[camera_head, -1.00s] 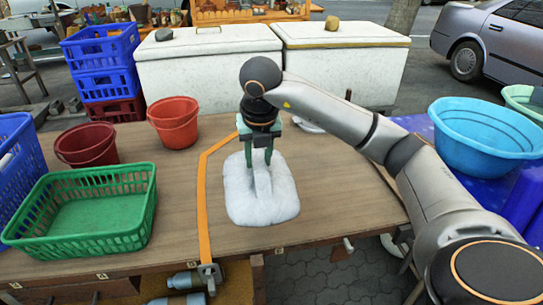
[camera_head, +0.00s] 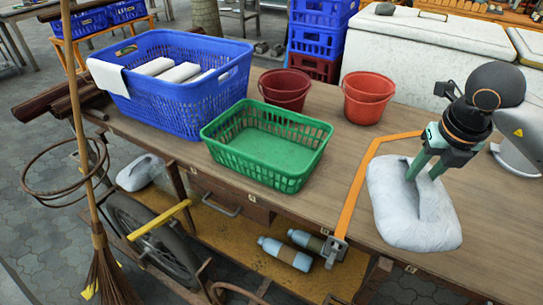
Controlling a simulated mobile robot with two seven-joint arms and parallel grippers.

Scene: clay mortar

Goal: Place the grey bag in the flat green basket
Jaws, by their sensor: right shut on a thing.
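The grey bag (camera_head: 408,218) is a pale, soft sack at the right of the wooden table. My right gripper (camera_head: 425,172) comes down on it from above, its green fingers shut on the bag's raised top fold. The bag seems to rest on the tabletop; I cannot tell whether it is lifted at all. The flat green basket (camera_head: 258,168) stands empty on the table, left of the bag, past the orange strap. My left gripper is not in the view.
An orange strap (camera_head: 357,188) with a buckle crosses the table between basket and bag. Two red buckets (camera_head: 368,92) stand behind. A large blue basket (camera_head: 190,108) with white items is at the left. Bottles (camera_head: 285,252) lie on the shelf below. The table between basket and bag is otherwise clear.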

